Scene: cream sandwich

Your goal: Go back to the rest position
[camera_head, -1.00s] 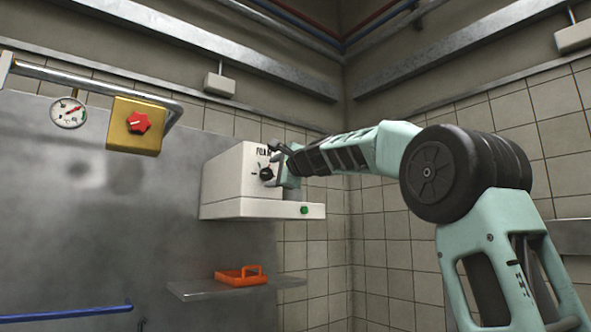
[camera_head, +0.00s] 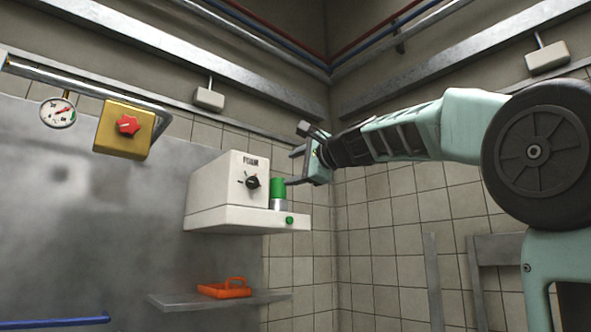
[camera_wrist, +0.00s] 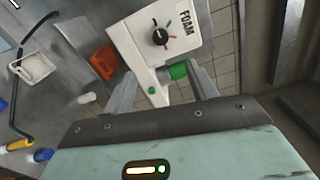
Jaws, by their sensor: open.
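My gripper (camera_head: 294,156) is open and empty in the head view, just right of the white foam machine (camera_head: 212,190) and apart from it. The machine has a black knob (camera_head: 252,182) on its front and a green button (camera_head: 289,220) on its base. A green cylinder with a silver lower part (camera_head: 278,188) stands on the base, right of the knob. In the wrist view the two grey fingers are spread with nothing held between them. The machine's FOAM label and knob (camera_wrist: 161,37) show beyond them, with the green cylinder (camera_wrist: 178,71) near the right finger.
A metal shelf (camera_head: 175,301) with an orange tray (camera_head: 224,291) is below the machine. A yellow box with a red knob (camera_head: 126,126), a gauge (camera_head: 58,113) and a pipe are at the left. Tiled walls meet behind my arm. A white basket (camera_wrist: 37,68) shows in the wrist view.

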